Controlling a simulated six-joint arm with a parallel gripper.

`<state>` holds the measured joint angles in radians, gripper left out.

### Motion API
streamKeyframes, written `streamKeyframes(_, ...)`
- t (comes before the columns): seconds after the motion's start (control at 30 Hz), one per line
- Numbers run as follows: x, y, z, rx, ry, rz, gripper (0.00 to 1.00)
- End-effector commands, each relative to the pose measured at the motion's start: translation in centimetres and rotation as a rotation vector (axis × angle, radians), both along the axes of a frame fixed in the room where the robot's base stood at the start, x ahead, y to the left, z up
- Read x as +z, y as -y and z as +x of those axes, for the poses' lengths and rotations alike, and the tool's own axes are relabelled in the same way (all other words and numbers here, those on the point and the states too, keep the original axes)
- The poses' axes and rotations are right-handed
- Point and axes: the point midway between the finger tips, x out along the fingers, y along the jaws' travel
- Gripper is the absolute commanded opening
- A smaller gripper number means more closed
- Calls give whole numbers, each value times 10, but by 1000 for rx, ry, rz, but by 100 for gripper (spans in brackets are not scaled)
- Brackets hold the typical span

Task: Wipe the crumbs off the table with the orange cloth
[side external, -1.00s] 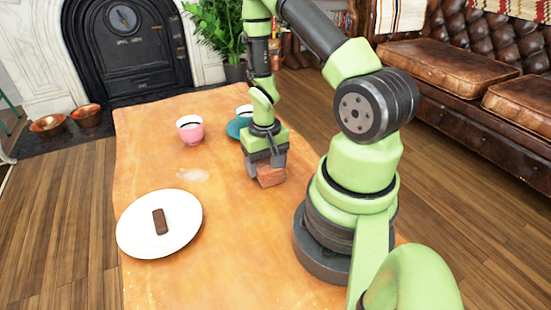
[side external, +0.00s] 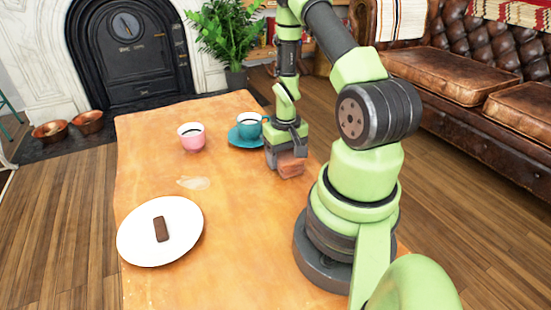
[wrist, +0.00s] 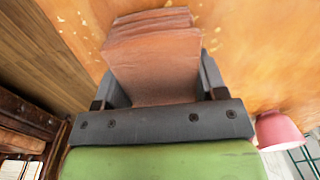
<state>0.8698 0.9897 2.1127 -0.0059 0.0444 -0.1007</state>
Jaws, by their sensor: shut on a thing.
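My gripper (side external: 286,163) is shut on the folded orange-brown cloth (side external: 291,168), near the table's right edge. In the wrist view the cloth (wrist: 155,60) fills the space between the fingers, its folded layers at the far end. I cannot tell for sure whether it touches the table. Small pale crumbs (wrist: 86,27) lie on the table around the cloth in the wrist view. The orange-toned wooden table (side external: 235,215) also has a pale patch (side external: 193,183) near its middle; I cannot tell whether it is crumbs or a stain.
A teal cup (side external: 249,125) on a teal saucer (side external: 240,139) stands just left of my gripper. A pink cup (side external: 191,139) stands farther left. A white plate (side external: 180,237) with a brown bar (side external: 161,229) lies at the near left. The table's middle is mostly open.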

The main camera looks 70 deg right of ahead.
Motion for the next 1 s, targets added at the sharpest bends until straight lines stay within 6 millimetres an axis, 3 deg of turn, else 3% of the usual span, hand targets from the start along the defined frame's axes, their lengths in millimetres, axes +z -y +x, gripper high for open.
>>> streamKeyframes(0.17,1,12,-12,-5,0,0,31)
streamKeyframes(1.0,0,-45,44,4,-1,1,31)
